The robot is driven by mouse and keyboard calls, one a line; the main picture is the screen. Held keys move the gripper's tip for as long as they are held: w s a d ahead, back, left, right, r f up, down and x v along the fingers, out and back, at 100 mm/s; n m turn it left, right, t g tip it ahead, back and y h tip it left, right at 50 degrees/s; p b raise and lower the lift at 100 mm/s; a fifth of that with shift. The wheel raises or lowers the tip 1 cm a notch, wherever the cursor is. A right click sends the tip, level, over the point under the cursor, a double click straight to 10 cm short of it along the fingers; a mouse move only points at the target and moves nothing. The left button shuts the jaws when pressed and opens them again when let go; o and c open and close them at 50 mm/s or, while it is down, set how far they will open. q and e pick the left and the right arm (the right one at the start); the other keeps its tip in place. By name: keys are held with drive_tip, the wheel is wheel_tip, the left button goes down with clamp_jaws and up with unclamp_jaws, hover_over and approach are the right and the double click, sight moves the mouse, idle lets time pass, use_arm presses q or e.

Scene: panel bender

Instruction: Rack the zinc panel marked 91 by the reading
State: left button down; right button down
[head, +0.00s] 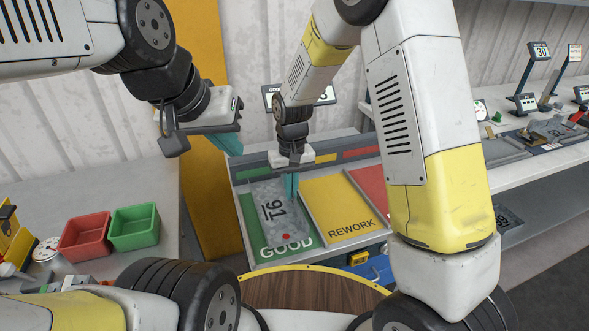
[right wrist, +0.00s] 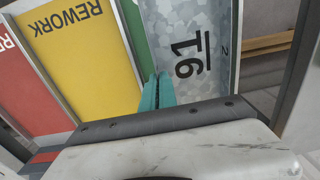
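The zinc panel (head: 268,215), a mottled grey sheet marked 91, lies over the green GOOD bay (head: 252,228) of the rack. It also shows in the right wrist view (right wrist: 208,75). My right gripper (head: 291,187) points down at the panel's edge on the REWORK side. Its teal fingers (right wrist: 158,92) are close together, with the panel's edge running in between them; the contact itself is partly hidden. The yellow REWORK bay (head: 340,207) is empty. A red bay (head: 370,185) beyond it is partly hidden by my arm. My left gripper (head: 230,144) hangs above the rack's left side, away from the panel.
A red bin (head: 85,235) and a green bin (head: 134,227) stand on the left bench. A display behind my right arm is mostly hidden. Several readout stands, one showing 30 (head: 540,50), are on the right bench. A round wooden top (head: 310,290) is in front.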

drive_tip(key=shift+f, duration=1.5)
idle(0.7)
drive_tip(key=c, duration=2.1)
unclamp_jaws()
drive_tip(key=o, duration=0.5)
drive_tip(key=shift+r, duration=3.9)
drive_tip(key=shift+d+r, duration=0.1)
